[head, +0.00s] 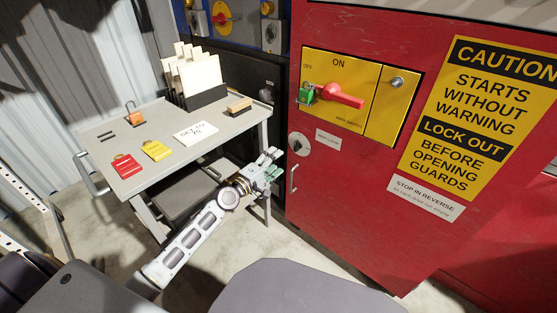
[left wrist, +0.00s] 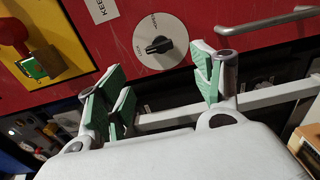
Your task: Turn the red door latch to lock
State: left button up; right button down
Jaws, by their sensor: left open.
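The latch (head: 299,144) on the red door (head: 350,200) is a pale round plate with a small black knob. My left gripper (head: 270,164) is open and empty, in front of the cabinet, below and left of the latch. In the left wrist view my left gripper's green-padded fingers (left wrist: 163,85) are spread, with the latch beyond and between them. They look apart from the knob. My right gripper is not in view.
A red switch handle (head: 340,96) with a green-labelled padlock (head: 306,94) sits on a yellow panel above the latch. A metal door handle (head: 293,178) is just below it. A grey table (head: 110,180) with tags and a card rack stands left.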

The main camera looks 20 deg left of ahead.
pick_arm(q)
jog(key=shift+s+a, duration=0.2)
jog(key=shift+s, duration=0.4)
dwell(0.4)
